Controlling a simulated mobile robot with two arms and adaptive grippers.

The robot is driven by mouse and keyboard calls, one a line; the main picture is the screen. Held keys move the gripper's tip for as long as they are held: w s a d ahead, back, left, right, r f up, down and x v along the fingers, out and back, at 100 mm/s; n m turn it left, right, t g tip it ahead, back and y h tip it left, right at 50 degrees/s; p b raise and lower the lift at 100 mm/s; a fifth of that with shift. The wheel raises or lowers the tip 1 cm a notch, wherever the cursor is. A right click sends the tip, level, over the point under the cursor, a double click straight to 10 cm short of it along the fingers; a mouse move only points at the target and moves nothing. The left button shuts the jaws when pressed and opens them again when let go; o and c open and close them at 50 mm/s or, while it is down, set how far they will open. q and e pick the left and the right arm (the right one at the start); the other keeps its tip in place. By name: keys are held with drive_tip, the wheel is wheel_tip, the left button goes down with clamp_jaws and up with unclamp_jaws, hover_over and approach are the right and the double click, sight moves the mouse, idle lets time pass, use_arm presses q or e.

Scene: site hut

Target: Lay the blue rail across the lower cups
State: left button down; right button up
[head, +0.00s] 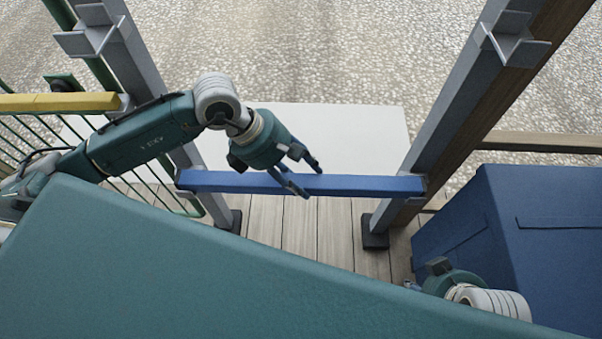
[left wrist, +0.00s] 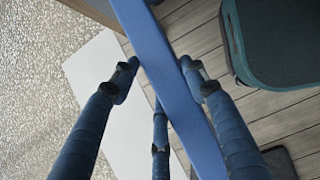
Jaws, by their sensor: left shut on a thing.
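The blue rail (head: 365,186) runs level between two grey posts, its left end at the left lower cup (head: 190,204) and its right end at the right lower cup (head: 416,197). Whether it rests in the cups or just above them I cannot tell. My left gripper (head: 302,180) is shut on the rail near its middle. In the left wrist view the rail (left wrist: 165,70) passes between the fingers (left wrist: 160,80). My right gripper (head: 425,277) is low at the right, partly hidden; its fingers cannot be made out.
The left post (head: 130,70) and right post (head: 455,95) also carry upper cups, left (head: 93,40) and right (head: 516,48), both empty. A yellow rail (head: 60,102) tops a green fence at left. A blue box (head: 490,230) stands right. A white panel (head: 360,135) lies beyond the rail.

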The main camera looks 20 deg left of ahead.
use_arm(q)
drive_tip(key=c, duration=0.9)
unclamp_jaws()
drive_tip(key=v, duration=0.7)
drive_tip(key=shift+a+r, duration=0.1)
drive_tip(key=shift+r, duration=0.2)
drive_tip(key=shift+s, duration=0.1)
